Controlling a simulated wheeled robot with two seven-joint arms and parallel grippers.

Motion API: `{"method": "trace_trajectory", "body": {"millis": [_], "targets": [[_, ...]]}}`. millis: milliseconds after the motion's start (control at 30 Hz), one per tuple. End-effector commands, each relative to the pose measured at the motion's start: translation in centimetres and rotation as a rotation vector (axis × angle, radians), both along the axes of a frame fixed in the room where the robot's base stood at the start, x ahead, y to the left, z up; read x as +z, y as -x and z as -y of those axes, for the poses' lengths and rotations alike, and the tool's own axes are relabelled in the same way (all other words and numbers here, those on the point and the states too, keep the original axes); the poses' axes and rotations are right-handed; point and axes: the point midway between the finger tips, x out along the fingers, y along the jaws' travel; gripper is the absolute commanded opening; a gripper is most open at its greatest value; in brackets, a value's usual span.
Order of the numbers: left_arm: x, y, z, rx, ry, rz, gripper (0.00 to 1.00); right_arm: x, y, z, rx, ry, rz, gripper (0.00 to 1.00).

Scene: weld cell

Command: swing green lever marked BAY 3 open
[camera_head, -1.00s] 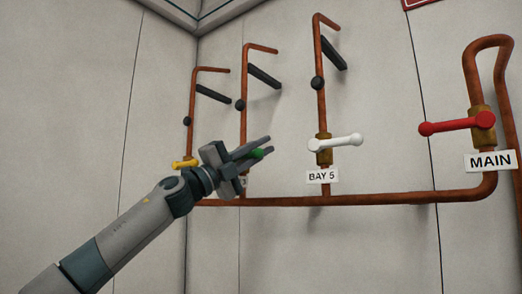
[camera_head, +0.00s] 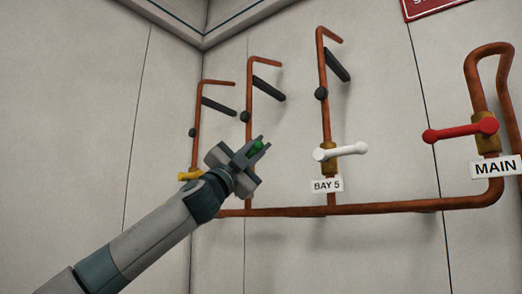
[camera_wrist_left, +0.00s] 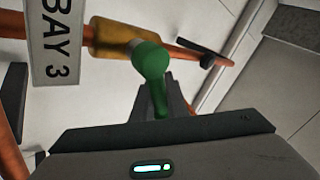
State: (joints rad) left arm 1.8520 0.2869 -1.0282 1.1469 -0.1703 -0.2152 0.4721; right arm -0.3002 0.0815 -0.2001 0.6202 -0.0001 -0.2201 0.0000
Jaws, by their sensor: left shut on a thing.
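The green lever (camera_head: 256,147) shows between the fingers of my left gripper (camera_head: 258,148) in the head view; the gripper and arm hide its valve and tag. In the left wrist view, the green lever (camera_wrist_left: 151,70) points from the brass valve body (camera_wrist_left: 115,38) down between the fingers. My left gripper (camera_wrist_left: 160,98) is shut on it. The BAY 3 tag (camera_wrist_left: 55,40) hangs beside the valve on the copper pipe. My right gripper is not in view.
A white lever (camera_head: 342,152) above the BAY 5 tag (camera_head: 327,185) is to the right. A red lever (camera_head: 460,131) above the MAIN tag (camera_head: 495,168) is farther right. A yellow lever (camera_head: 189,176) is to the left. A copper pipe (camera_head: 400,207) runs along the wall below.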

Motion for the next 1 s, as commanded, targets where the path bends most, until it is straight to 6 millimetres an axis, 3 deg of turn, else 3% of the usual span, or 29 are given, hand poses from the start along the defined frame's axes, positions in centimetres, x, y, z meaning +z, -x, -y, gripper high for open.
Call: {"method": "trace_trajectory", "body": {"millis": [467,500,567,1000], "targets": [[0.06,-0.10,-0.06,-0.001,0.019,-0.014,0.00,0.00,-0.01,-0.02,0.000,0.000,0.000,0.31],[0.07,-0.10,-0.07,-0.001,0.019,-0.014,0.20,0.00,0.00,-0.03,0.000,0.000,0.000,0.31],[0.07,-0.09,-0.07,-0.001,0.019,-0.014,0.32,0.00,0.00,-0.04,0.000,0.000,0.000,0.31],[-0.24,0.17,-0.30,0.000,0.019,-0.013,0.32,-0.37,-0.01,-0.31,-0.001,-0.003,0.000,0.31]]}}
